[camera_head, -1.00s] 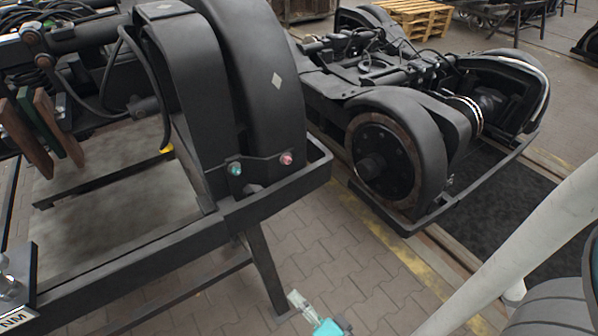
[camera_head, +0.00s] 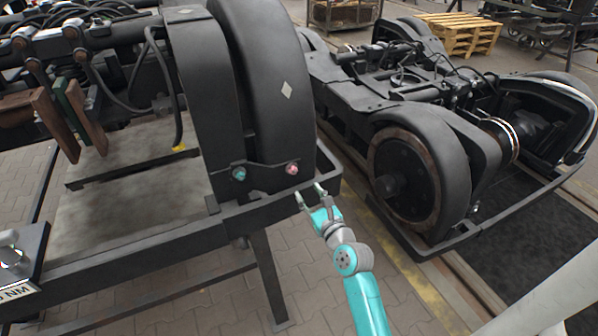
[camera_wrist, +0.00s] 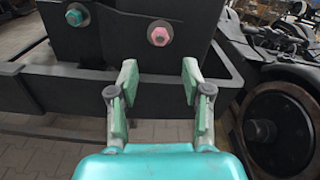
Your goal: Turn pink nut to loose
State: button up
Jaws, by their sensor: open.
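The pink nut (camera_head: 292,169) sits on a bolt at the lower edge of the dark wheel guard of the near bogie. It also shows in the wrist view (camera_wrist: 159,35), above and ahead of my gripper, between the lines of its fingers. My gripper (camera_head: 311,198) is open and empty, just below and right of the pink nut, in front of the frame rail. In the wrist view my gripper (camera_wrist: 158,82) has its two fingers spread apart, touching nothing that I can see. A teal nut (camera_head: 239,174) is left of the pink one, also seen in the wrist view (camera_wrist: 75,16).
The black stand rail (camera_head: 150,245) runs below the nuts, close to my fingers. A second bogie with a large wheel (camera_head: 403,175) stands to the right. Paved floor (camera_head: 330,270) lies open between them. Wooden pallets (camera_head: 460,35) are at the back.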

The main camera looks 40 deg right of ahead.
aim_at(295, 173)
jog(key=x, duration=1)
jog(key=shift+w+d, duration=0.1)
jog(key=shift+w, duration=0.25)
grip_shut()
